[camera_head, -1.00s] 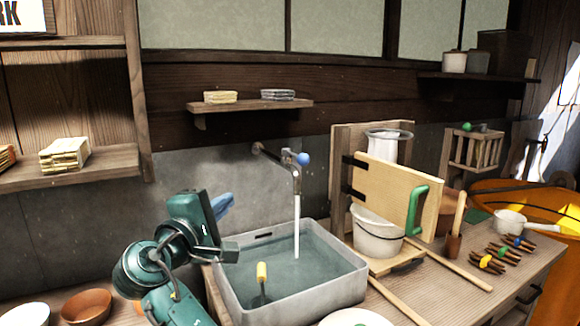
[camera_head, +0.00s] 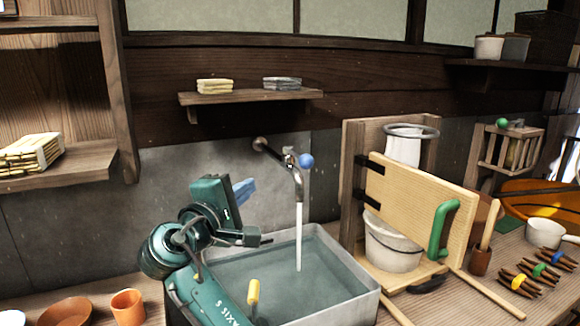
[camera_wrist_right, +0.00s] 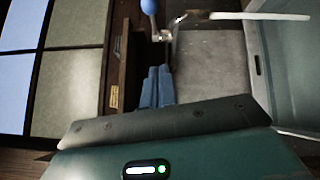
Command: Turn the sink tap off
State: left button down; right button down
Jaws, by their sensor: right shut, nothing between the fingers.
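The metal tap (camera_head: 292,165) sticks out from the wall over the sink, with a blue ball-ended handle (camera_head: 306,160) on its right side. A white stream of water (camera_head: 299,235) runs from the spout into the grey sink (camera_head: 367,307). My right gripper (camera_head: 243,191) has blue fingers and is shut and empty, left of the tap and apart from it. In the right wrist view the blue fingers (camera_wrist_right: 158,88) are together, pointing toward the tap (camera_wrist_right: 172,25) and its blue knob (camera_wrist_right: 149,6). My left gripper is out of view.
A yellow-handled tool (camera_head: 253,291) stands in the sink. Right of it are a wooden press board with a green handle (camera_head: 440,229) and a white bucket (camera_head: 392,245). A small shelf (camera_head: 250,97) hangs above the tap. An orange cup (camera_head: 128,307) and bowl (camera_head: 66,312) are at lower left.

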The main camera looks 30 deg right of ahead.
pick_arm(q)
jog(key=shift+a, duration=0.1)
pick_arm(e)
jog(key=shift+s+a, duration=0.1)
jog(key=p, duration=0.3)
send_near(297, 156)
jog(key=x, duration=0.4)
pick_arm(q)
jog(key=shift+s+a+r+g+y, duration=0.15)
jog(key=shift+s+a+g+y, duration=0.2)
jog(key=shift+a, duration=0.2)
pick_arm(e)
jog(key=shift+d+f, duration=0.2)
jog(key=shift+f, duration=0.2)
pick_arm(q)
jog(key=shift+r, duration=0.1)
pick_arm(e)
jog(key=shift+w, duration=0.25)
